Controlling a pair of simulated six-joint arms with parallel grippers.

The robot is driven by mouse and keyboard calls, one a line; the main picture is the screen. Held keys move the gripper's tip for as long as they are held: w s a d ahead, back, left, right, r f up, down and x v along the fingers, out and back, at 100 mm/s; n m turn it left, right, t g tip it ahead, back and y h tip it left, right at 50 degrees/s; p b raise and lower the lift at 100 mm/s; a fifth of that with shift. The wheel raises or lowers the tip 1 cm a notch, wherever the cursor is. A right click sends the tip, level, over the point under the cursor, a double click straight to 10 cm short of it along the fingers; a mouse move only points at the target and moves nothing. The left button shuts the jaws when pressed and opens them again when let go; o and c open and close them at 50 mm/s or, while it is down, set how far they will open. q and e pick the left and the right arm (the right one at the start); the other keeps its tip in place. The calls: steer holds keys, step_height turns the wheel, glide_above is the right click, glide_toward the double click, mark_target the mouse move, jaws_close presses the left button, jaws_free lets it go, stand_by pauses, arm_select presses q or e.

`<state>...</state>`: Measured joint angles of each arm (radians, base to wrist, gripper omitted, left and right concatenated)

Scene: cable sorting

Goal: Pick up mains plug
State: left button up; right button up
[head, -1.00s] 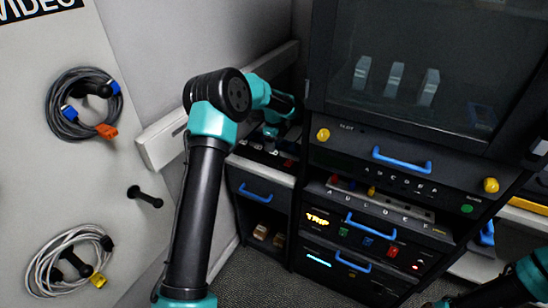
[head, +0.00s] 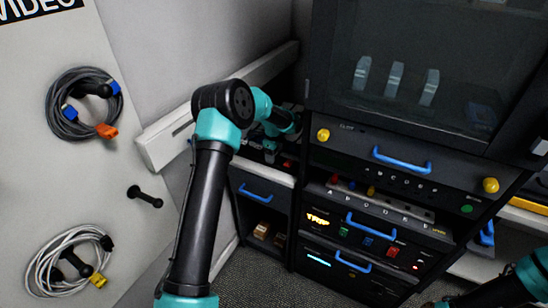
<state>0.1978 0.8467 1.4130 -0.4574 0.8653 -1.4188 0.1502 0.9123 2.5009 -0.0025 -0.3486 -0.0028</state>
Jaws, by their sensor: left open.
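I cannot pick out a mains plug for certain. Small dark items lie on the shelf top (head: 262,172) left of the rack, too dark and small to name. My left gripper (head: 270,153) is low over that shelf top, partly hidden by its own wrist. It is open, and I see nothing held in it. A white cable coil (head: 42,262) with a black end and a yellow end hangs on a wall peg at the lower left. Part of my right arm (head: 515,285) shows at the lower right corner; its gripper is out of view.
A grey cable coil (head: 58,122) with blue and orange ends hangs above an empty black peg (head: 145,196). A white wall rail (head: 165,142) runs behind my left arm. The black rack (head: 345,140) with blue handles stands close on the right of the shelf.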

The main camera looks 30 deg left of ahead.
stand_by(0.4)
arm_select(q)
steer(key=c, duration=1)
